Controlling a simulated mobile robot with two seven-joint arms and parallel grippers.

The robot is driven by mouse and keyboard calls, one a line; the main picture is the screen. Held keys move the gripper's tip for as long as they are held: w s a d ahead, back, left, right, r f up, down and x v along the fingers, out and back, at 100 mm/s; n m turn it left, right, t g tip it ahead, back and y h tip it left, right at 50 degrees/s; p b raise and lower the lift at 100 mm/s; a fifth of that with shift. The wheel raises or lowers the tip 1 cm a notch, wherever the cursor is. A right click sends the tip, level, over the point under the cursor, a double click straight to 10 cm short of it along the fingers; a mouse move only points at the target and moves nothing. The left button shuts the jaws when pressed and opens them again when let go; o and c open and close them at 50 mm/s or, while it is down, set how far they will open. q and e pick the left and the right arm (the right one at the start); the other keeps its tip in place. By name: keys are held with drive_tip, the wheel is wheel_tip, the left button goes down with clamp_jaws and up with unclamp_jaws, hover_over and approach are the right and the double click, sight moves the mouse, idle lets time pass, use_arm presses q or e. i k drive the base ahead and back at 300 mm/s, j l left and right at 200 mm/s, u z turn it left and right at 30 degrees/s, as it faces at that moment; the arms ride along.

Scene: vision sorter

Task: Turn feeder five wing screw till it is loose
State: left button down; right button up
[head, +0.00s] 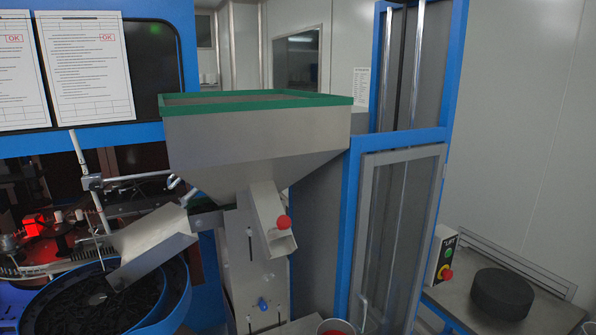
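The feeder has a grey metal hopper (255,140) with a green rim, and a sloped outlet chute (268,215) below it. A round red knob (283,222) sits on the chute. A small blue knob (262,303) sits low on the grey column (240,255) under the hopper. No number five label is readable, and I cannot tell which part is the wing screw. Neither of my grippers is in view.
A blue bowl (183,300) with dark parts stands at the lower left under a metal tray chute (150,250). A thin rod (130,178) crosses above it. Right are a blue-framed glazed door (400,230), a lift control box (440,255) and a black disc (500,296) on a table.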

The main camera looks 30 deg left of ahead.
sight(184, 200)
drive_tip(key=k+j+u, duration=0.15)
drive_tip(key=j+u, duration=0.3)
drive_tip(key=j, duration=0.2)
drive_tip(key=j+u, duration=0.4)
drive_tip(key=j, duration=0.3)
drive_tip(key=k, duration=0.05)
